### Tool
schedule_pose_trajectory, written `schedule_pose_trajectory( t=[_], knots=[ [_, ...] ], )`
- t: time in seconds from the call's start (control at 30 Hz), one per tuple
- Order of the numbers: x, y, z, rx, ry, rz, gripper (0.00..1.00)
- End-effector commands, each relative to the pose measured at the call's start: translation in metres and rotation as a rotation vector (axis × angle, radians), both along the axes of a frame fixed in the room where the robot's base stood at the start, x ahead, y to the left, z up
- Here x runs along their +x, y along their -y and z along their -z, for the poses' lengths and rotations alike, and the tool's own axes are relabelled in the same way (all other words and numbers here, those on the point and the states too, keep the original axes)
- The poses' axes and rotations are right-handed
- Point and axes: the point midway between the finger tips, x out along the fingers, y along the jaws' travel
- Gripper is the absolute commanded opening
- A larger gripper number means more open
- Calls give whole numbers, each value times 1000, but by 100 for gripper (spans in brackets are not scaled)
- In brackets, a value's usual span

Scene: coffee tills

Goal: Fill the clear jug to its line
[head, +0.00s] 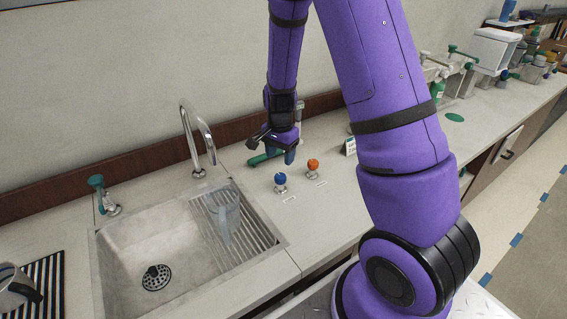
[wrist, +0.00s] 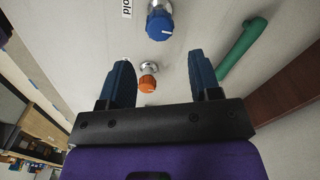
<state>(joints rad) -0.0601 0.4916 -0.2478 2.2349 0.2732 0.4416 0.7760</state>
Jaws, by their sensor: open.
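The clear jug (head: 226,212) stands on the ribbed rack inside the right part of the sink, near the chrome faucet (head: 198,135). No stream of water shows, and its fill line and level are too small to read. A blue knob (head: 280,178) and an orange knob (head: 312,164) sit on the counter right of the sink. In the wrist view the blue knob (wrist: 159,22) is beyond the fingertips, with a partly seen label beside it. The orange knob (wrist: 148,82) shows between the fingers. My gripper (wrist: 163,65) is open and empty, above the counter behind the knobs.
A green bar-like handle (wrist: 242,47) is near my right finger in the wrist view. A teal-topped fitting (head: 97,183) stands at the sink's left corner. A striped mat with a pitcher (head: 15,288) lies at far left. Bottles and machines crowd the far right counter.

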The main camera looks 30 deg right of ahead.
Motion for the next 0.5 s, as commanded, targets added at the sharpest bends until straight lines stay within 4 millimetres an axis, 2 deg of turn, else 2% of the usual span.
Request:
schedule_pose_trajectory(
  t=[0.5],
  knots=[
    [-1,0,64,1,-3,-1,57]
  ],
)
